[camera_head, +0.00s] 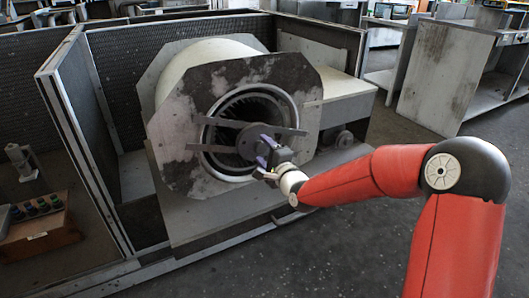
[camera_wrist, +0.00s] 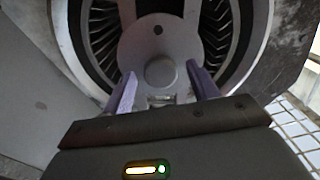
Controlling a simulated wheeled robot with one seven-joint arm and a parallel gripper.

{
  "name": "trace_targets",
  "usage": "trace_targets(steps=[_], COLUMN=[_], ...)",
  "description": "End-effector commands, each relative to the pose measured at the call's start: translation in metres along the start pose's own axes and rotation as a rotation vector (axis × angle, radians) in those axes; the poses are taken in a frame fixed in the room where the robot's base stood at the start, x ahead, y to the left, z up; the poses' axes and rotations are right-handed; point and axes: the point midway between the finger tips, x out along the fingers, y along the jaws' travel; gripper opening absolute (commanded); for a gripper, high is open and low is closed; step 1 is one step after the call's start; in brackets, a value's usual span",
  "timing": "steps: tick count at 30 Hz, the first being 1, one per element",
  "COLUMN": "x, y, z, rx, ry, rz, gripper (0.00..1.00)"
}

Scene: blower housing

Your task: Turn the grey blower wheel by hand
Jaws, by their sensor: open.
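The grey blower wheel (camera_head: 236,108) sits inside the round metal inlet ring of the blower housing (camera_head: 185,135). Its dark vanes also show in the wrist view (camera_wrist: 101,28), on both sides of a grey hub plate (camera_wrist: 145,45). A round knob or shaft end (camera_wrist: 160,73) stands at the middle of that plate. My gripper (camera_head: 265,150) is at the front of the inlet. In the wrist view my gripper's two purple fingers (camera_wrist: 161,88) are apart, one on each side of the round end. I cannot tell whether they touch it. The gripper hides the lower part of the wheel.
Dark partition panels (camera_head: 85,110) stand left of and behind the housing. A wooden box with several knobs (camera_head: 38,225) is at the far left. Open floor (camera_head: 330,245) lies in front.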

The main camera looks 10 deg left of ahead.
Motion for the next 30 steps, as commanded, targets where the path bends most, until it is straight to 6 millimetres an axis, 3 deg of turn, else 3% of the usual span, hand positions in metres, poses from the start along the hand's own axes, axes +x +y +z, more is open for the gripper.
trace_targets(steps=[15,30], x=[-0.071,-0.080], y=[0.000,0.003], z=[-0.001,-0.001], rx=[-0.002,-0.069], ry=[0.002,0.015], rz=[0.000,0.044], gripper=[0.59,0.59])
